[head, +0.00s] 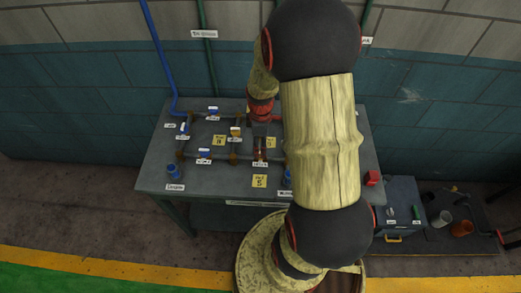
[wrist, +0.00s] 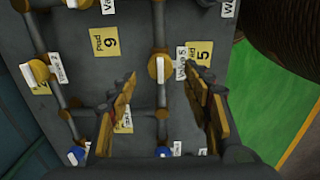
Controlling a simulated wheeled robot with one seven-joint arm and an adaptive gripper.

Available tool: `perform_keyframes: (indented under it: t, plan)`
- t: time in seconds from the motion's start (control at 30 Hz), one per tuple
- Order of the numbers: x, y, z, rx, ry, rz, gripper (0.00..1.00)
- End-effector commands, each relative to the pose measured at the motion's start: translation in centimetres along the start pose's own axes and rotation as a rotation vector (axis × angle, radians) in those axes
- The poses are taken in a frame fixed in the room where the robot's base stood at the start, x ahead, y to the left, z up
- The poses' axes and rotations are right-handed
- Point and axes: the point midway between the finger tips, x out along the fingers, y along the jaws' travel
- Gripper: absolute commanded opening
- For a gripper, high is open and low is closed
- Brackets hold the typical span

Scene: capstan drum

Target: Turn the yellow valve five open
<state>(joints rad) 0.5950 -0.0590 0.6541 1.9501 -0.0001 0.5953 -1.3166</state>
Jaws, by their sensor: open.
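Valve five (wrist: 154,69) shows in the wrist view as a round yellow valve with a pale bar handle. The handle looks roughly in line with the pipe. A white "Valve 5" label (wrist: 179,69) and a yellow "5" pad (wrist: 203,52) sit to its right. My gripper (wrist: 159,77) is open, one fingertip on each side of the valve in the picture. Nothing is held, and I cannot tell whether a finger touches the handle. In the head view my gripper (head: 260,147) is over the bench above the "5" pad (head: 259,181), mostly hiding the valve.
The grey bench (head: 215,185) carries a pipe grid with blue valves (head: 205,153) and another yellow valve (head: 235,132).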

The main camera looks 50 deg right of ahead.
Motion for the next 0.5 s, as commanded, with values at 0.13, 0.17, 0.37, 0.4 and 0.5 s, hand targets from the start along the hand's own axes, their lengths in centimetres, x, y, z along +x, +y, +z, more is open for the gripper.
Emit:
perform_keyframes:
  t: [0.13, 0.17, 0.37, 0.4, 0.5]
  plan:
    - [-3.3, 0.1, 0.0, 0.0, 0.001, 0.004, 0.49]
    - [-3.9, 0.1, 0.0, 0.0, 0.001, 0.003, 0.49]
    - [-6.8, 0.0, 0.0, 0.0, 0.0, 0.002, 0.49]
    - [-7.1, 0.0, 0.0, 0.0, 0.0, 0.001, 0.49]
    - [-7.7, 0.0, 0.0, 0.0, 0.0, -0.001, 0.49]
